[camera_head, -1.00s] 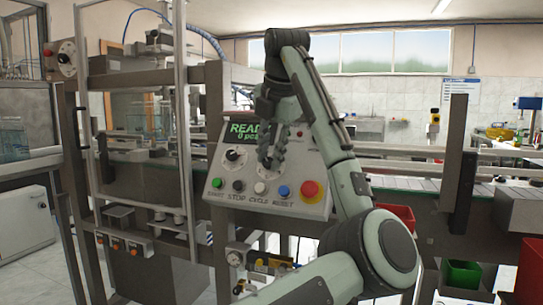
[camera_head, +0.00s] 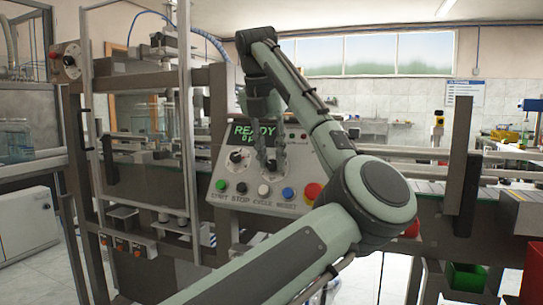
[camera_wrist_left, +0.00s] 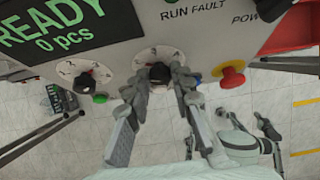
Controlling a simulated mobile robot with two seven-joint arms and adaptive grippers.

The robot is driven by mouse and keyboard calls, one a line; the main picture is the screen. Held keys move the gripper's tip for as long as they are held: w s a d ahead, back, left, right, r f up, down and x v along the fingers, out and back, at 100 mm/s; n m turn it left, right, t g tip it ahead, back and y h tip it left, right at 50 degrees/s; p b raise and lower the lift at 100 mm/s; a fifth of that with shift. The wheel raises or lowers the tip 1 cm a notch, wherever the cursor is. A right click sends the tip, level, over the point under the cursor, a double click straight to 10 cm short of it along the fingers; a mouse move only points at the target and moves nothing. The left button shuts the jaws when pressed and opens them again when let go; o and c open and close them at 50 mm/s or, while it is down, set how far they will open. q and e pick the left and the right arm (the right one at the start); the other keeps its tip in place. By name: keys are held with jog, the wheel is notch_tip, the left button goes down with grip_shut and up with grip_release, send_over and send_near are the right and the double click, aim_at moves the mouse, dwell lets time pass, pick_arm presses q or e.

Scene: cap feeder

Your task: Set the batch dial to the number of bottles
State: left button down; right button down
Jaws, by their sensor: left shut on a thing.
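The control panel (camera_head: 225,190) has a green display (camera_head: 253,132) reading READY and, in the left wrist view, 0 pcs. A dial with a black knob (camera_head: 237,157) is on the panel's left; it also shows in the left wrist view (camera_wrist_left: 84,82). My left gripper (camera_head: 268,165) is at the panel, to the right of that dial. In the left wrist view its fingers are on either side of a second dial's black knob (camera_wrist_left: 159,72), shut on it. In the head view the fingers hide this second dial. Dial labels are too small to read.
Below the dials are START (camera_head: 220,185), STOP (camera_head: 241,187), CYCLE (camera_head: 263,190) and RESET (camera_head: 288,193) buttons. A red mushroom button (camera_head: 313,191) is close to the right. A metal guard frame (camera_head: 185,90) stands left. A green bin (camera_head: 466,276) is at lower right.

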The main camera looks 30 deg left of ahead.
pick_arm(q)
jog(key=shift+f, duration=0.1)
jog(key=c, duration=1.3)
grip_release()
jog(key=v, duration=1.2)
